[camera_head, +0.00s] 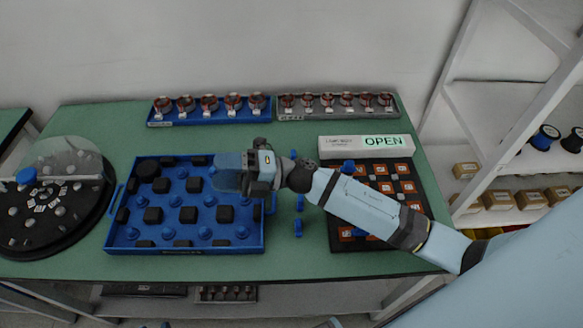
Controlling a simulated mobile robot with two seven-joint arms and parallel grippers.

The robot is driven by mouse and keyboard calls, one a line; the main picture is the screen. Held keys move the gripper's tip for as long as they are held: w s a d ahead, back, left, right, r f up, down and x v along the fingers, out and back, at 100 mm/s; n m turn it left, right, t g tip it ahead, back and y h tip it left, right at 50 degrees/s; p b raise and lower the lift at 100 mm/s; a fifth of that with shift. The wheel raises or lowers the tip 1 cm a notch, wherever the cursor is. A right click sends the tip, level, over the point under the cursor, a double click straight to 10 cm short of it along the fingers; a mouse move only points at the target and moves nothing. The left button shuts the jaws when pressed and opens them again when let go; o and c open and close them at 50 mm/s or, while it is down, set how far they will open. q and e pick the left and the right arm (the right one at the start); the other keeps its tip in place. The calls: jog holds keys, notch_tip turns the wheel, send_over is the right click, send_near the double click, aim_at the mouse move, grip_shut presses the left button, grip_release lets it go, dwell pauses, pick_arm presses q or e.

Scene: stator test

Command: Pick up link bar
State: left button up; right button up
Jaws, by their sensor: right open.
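My right gripper (229,173) reaches in from the right and hangs over the right half of the blue tray (115,237). It points left, and its jaws are open. I see nothing held in it, though the view between the fingers is small. I cannot clearly make out a link bar. Small blue parts (298,227) stand in a column on the green table, right of the tray and below my right forearm; they may be link bar parts, but I cannot tell. The gripper hides part of the tray's contents. My left gripper is not in view.
Blue pegs and black blocks fill the tray. A dark round turntable (55,212) stands left. Two racks of wound stators (208,106) (338,104) line the back.

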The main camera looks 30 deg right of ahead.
notch_tip(320, 180, down, 4)
jog(key=w+n+g+h+b, duration=0.1)
jog(key=n+g+h+b, duration=0.25)
jog(key=n+g, duration=0.55)
jog(key=n+t+h+b, duration=0.2)
jog(key=n+h+b, duration=0.5)
jog(key=h, duration=1)
send_over(293, 152)
notch_tip(293, 152, down, 2)
jog(key=f, duration=0.7)
jog(key=shift+s+d, duration=0.25)
jog(key=shift+d, duration=0.1)
jog(key=shift+w+a+f+b, duration=0.15)
jog(key=shift+f+b, duration=0.05)
jog(key=shift+f, duration=1.35)
jog(key=shift+w+a+f+b, duration=0.1)
jog(key=shift+f+b, duration=0.1)
jog(key=shift+f, duration=1.3)
jog(key=shift+c, duration=0.4)
jog(key=c, duration=0.9)
